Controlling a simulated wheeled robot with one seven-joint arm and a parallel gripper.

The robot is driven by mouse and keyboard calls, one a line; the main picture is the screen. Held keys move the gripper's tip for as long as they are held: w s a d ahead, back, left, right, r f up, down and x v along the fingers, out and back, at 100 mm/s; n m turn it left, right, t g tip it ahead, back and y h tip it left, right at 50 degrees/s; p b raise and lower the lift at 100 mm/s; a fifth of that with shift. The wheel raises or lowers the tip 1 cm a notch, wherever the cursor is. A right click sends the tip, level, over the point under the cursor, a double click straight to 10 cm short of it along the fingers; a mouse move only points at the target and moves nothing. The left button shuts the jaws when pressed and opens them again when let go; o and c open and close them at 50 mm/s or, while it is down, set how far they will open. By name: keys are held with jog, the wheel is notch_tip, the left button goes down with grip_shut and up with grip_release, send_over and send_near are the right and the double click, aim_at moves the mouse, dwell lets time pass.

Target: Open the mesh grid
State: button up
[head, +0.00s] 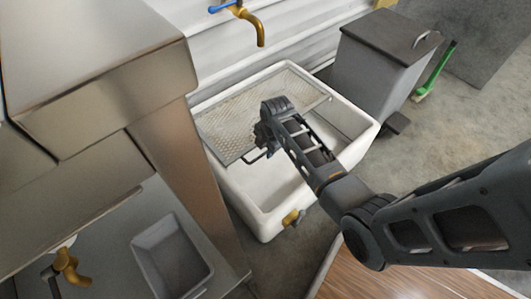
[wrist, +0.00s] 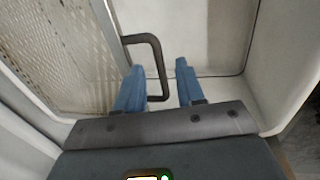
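The mesh grid (head: 219,122) is a pale perforated panel in a thin frame. It covers the back-left part of the white basin (head: 243,205), and its right part is partly hidden behind my arm. In the wrist view the mesh (wrist: 62,50) fills the left side. A dark bent handle (wrist: 148,38) sticks out from the grid's edge. My gripper (wrist: 157,78) is open. Its two blue fingers appear on either side of the handle's long bar, with a gap visible on the right. I cannot tell whether the left finger touches the handle.
A grey lidded bin (head: 380,62) stands right of the basin, near a green-handled tool (head: 437,70). A steel counter (head: 105,90) rises close on the left. A brass tap (head: 250,27) hangs above the basin. A wooden surface (head: 385,278) lies at the bottom.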

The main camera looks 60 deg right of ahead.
jog(key=shift+w+f, duration=0.2)
jog(key=shift+f, duration=0.75)
grip_shut()
